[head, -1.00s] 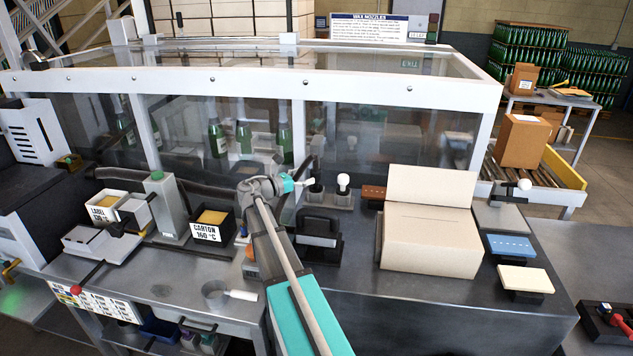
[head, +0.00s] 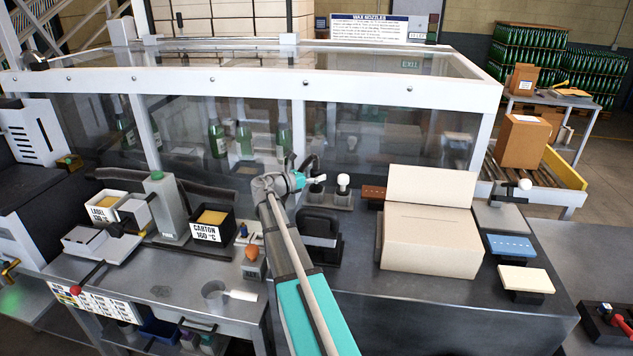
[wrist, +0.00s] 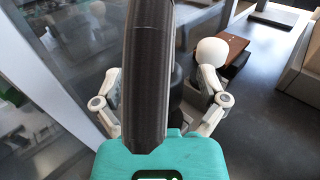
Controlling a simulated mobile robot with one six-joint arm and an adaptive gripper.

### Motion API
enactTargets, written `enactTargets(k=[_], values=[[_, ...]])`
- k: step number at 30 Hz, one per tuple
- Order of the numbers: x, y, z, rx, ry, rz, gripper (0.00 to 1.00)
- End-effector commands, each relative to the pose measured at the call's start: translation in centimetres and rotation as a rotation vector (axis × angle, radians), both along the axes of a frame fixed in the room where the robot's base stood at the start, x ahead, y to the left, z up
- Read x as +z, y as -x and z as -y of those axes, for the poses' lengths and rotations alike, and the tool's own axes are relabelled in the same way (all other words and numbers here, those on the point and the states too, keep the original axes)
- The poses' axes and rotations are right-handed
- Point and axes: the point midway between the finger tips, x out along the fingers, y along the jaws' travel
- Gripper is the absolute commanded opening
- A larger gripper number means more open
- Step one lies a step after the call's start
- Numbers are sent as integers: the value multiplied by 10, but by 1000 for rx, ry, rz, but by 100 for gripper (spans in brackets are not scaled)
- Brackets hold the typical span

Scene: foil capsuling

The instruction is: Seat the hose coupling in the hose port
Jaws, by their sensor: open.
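My gripper (head: 318,180) is at the front of the glazed machine, beside a black hose (head: 309,160) that curves upward. In the wrist view its two grey fingers (wrist: 160,88) are spread wide, with nothing pinched between them. A thick ribbed black hose (wrist: 147,70) crosses the wrist view in front of the teal gripper body and hides much of the space between the fingers. A dark cylindrical part (wrist: 177,90) shows behind it, between the fingers; I cannot tell whether this is the coupling. The hose port is not clearly identifiable.
A white ball knob (head: 343,180) stands close right of my gripper; it also shows beside the right finger in the wrist view (wrist: 212,52). The glass panel (head: 230,130) is close behind.

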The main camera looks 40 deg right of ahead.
Motion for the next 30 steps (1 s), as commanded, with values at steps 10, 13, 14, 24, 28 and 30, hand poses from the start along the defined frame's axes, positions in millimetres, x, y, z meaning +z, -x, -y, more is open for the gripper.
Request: enactTargets(k=[10, 13, 14, 24, 28, 30], values=[[0, 0, 0, 0, 0, 0, 31], [0, 0, 0, 0, 0, 0, 12], [0, 0, 0, 0, 0, 0, 7], [1, 0, 0, 0, 0, 0, 0], [3, 0, 0, 1, 0, 0, 0], [5, 0, -1, 1, 0, 0, 0]])
